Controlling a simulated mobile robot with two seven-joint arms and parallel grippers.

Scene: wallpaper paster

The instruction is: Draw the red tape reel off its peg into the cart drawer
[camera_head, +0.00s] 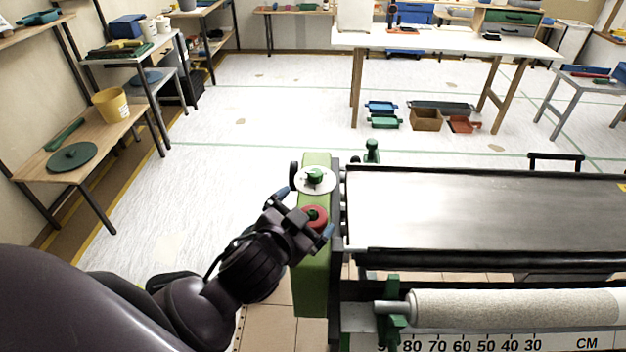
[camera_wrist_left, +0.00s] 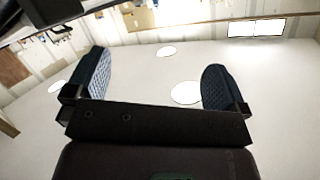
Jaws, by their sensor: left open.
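The red tape reel (camera_head: 318,213) sits around a green peg on the green end housing (camera_head: 312,275) of the pasting machine. My left gripper (camera_head: 306,212) is right at the reel, its two blue finger pads spread to either side of it in the head view. Contact cannot be told. In the left wrist view my left gripper (camera_wrist_left: 155,88) is open, with nothing seen between the pads and the reel not visible. I cannot make out the cart drawer for certain. My right gripper is not in view.
A white disc with a green knob (camera_head: 315,177) sits just behind the reel. The machine's flat metal bed (camera_head: 480,208) and a pale roller (camera_head: 515,308) extend right. A wooden bench (camera_head: 80,160) with a yellow bucket (camera_head: 111,105) stands left. Open floor lies behind.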

